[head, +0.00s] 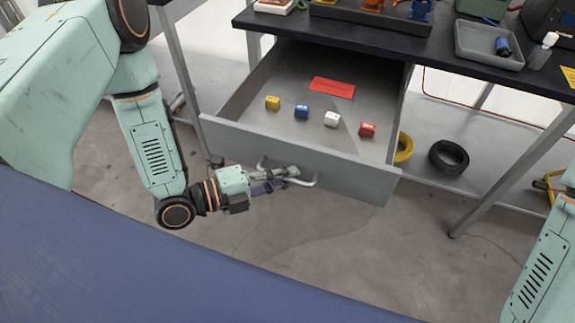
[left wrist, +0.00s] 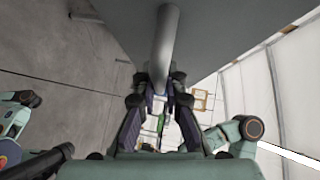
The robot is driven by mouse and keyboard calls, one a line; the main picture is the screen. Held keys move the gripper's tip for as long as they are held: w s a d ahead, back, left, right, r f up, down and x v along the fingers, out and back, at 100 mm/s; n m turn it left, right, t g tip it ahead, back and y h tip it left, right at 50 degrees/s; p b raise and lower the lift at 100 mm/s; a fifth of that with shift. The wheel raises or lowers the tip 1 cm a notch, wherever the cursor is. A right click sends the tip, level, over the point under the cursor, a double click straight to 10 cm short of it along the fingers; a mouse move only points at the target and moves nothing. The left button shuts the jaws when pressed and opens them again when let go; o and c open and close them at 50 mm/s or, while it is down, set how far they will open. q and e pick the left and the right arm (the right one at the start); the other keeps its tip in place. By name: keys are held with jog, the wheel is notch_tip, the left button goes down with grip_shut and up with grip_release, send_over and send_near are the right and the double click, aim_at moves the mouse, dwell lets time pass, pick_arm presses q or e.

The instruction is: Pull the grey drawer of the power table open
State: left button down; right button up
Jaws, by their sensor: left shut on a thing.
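The grey drawer (head: 230,133) of the power table (head: 340,40) stands pulled well out from under the dark tabletop in the head view. Its inside shows, with a yellow, a blue, a white and a red block (head: 367,130) in a row and a flat red plate (head: 332,88) behind them. My left gripper (head: 284,176) is at the drawer front, shut on the bar handle (head: 304,183). In the left wrist view the handle bar (left wrist: 164,45) runs between the fingers (left wrist: 160,95). My right gripper is out of view; only part of that arm shows at the right edge.
A grey tray (head: 488,47) with a dark blue item sits on the tabletop at right. Black (head: 449,157) and yellow (head: 403,147) rings lie on the lower shelf. Table legs stand on both sides. Bare concrete floor lies in front of the drawer.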

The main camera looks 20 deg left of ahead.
pick_arm(q)
jog(key=s, duration=0.2)
jog(key=shift+s+r+p, duration=0.1)
jog(key=shift+s+p, duration=0.25)
jog(key=shift+p, duration=0.05)
jog(key=c, duration=1.7)
grip_release()
jog(key=v, duration=1.2)
